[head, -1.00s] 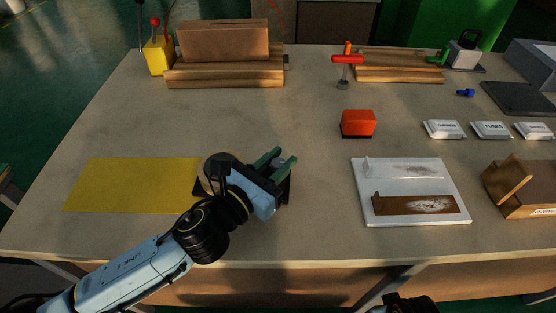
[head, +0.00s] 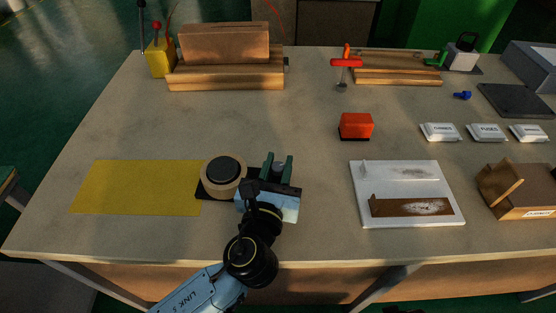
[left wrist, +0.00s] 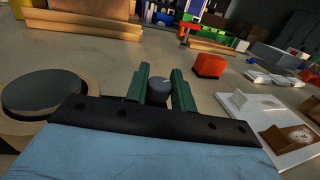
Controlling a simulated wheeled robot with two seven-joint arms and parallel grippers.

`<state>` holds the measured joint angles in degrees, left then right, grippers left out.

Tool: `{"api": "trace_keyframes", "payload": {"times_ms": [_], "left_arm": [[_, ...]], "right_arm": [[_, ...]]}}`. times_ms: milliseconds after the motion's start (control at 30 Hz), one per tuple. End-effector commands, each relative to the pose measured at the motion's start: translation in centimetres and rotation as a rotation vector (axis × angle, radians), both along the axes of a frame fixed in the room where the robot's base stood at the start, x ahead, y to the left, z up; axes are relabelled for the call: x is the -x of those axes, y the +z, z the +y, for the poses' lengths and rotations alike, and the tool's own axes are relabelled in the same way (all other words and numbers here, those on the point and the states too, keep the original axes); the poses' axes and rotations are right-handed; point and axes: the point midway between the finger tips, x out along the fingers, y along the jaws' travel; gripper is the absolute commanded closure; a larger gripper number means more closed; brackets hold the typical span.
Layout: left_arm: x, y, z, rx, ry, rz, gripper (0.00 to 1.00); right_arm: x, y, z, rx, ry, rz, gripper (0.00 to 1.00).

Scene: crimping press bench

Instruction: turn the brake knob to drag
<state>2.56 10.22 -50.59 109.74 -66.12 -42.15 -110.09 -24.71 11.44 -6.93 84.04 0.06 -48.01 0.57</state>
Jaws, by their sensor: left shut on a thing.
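The grey brake knob (left wrist: 159,96) shows in the left wrist view, between the green fingers of my left gripper (left wrist: 160,80). A pale mark is on its top; I cannot read which setting it faces. In the head view my left gripper (head: 277,168) is at the right side of the round reel (head: 223,177) with its black top, and the knob is mostly hidden there. The gripper is shut on the knob. The reel also shows at the left of the left wrist view (left wrist: 42,93). My right gripper is not in view.
A yellow mat (head: 135,187) lies left of the reel. A red block (head: 355,126) and a white tray (head: 450,215) with a brown, worn strip are to the right. Wooden blocks (head: 225,75) stand at the back. The bench between the gripper and these blocks is clear.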

Motion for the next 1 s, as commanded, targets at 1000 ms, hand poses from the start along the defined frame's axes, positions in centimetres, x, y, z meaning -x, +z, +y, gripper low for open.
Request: {"api": "trace_keyframes", "payload": {"times_ms": [1000], "left_arm": [[0.0, 0.0, 0.0, 0.001, 0.626, -0.001, 0.98]], "right_arm": [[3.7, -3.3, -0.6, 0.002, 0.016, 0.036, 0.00]]}}
